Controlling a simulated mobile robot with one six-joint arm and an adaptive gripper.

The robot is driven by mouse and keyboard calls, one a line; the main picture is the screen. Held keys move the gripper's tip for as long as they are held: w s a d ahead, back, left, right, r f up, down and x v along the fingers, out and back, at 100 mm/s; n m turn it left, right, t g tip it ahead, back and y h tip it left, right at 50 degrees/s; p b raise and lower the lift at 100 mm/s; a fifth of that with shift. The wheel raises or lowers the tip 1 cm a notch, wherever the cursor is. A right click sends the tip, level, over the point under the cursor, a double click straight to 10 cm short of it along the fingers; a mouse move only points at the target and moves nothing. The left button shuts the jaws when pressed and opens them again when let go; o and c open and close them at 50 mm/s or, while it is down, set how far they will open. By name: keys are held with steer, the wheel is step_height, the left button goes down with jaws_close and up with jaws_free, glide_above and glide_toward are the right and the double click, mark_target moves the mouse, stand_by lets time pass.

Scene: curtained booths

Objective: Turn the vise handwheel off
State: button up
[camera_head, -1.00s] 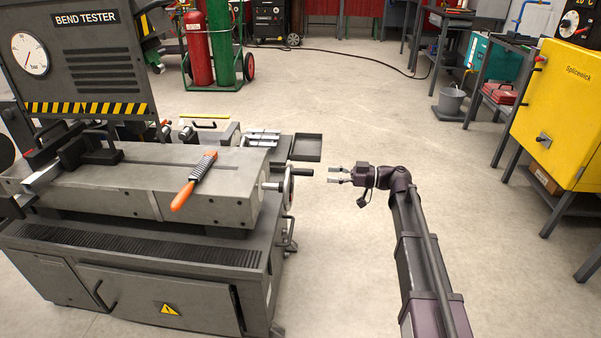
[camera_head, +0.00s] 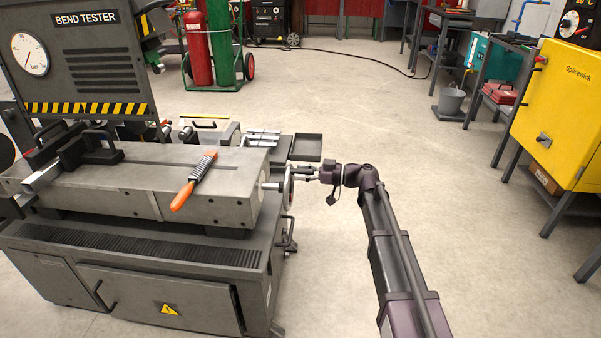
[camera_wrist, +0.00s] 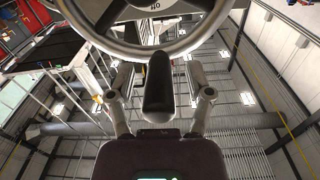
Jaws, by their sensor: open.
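The vise handwheel (camera_head: 288,188) stands on the right end of the bend tester, seen nearly edge-on in the head view. A gap shows on both sides of the handle. In the head view the gripper hides the handle.
The bend tester (camera_head: 140,265) fills the left side, with an orange-handled brush (camera_head: 194,181) on top. A dark tray (camera_head: 306,147) sits just behind the wheel. A yellow cabinet (camera_head: 563,110) stands at the right. The floor (camera_head: 430,200) between is clear.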

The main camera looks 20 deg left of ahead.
jaws_close()
steer(key=shift+a, duration=0.1)
steer(key=shift+s+a, duration=0.1)
steer(key=shift+s, duration=0.1)
